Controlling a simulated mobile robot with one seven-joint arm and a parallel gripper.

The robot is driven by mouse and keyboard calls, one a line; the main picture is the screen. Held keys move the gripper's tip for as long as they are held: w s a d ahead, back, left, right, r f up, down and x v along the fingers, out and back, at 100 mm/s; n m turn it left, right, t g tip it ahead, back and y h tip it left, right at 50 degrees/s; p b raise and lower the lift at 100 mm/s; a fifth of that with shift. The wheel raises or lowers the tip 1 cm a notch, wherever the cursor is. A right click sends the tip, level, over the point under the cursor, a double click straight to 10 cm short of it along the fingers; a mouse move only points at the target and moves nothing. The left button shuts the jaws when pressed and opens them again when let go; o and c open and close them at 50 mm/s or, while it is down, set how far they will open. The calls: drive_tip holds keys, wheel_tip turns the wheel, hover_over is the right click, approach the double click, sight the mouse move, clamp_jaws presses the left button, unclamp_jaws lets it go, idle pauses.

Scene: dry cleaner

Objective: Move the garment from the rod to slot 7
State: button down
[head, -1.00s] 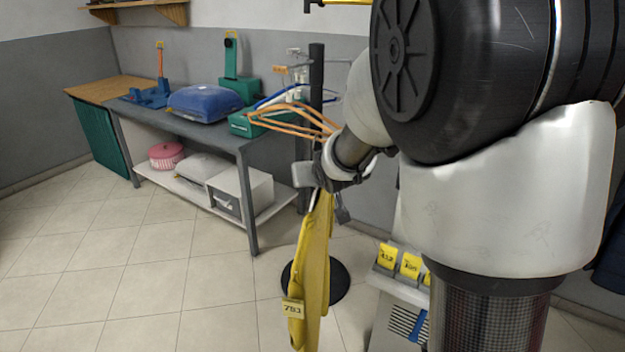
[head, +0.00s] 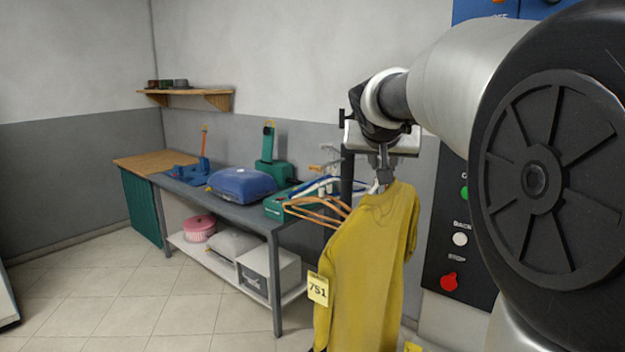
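A yellow garment (head: 372,255) with a yellow tag (head: 318,288) reading 751 hangs from my gripper (head: 383,180) in the head view. The gripper points down and its fingers are at the top of the garment, where the hanger's hook is; they look closed there. The garment hangs upright, clear of the rod stand, its lower end cut off by the frame. Behind it, a dark stand post (head: 347,172) holds orange hangers (head: 318,210) and blue and white ones. No slot numbered 7 shows.
A dark control panel (head: 460,250) with green, white and red buttons is on the right, partly behind my arm. A grey table (head: 250,217) with a blue case (head: 242,182) stands along the back wall. The tiled floor at left is clear.

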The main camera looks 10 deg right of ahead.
drive_tip(key=shift+s+a+r+b, duration=0.1)
drive_tip(key=shift+s+a+b, duration=0.4)
drive_tip(key=shift+s+a, duration=0.8)
drive_tip(key=shift+s+a+f+b, duration=0.1)
drive_tip(key=shift+s+a+b, duration=0.4)
drive_tip(key=shift+s+a, duration=0.8)
drive_tip(key=shift+s+a+r+b, duration=0.1)
drive_tip(key=shift+s+a+b, duration=0.6)
drive_tip(key=shift+a, duration=1)
drive_tip(key=shift+s, duration=0.15)
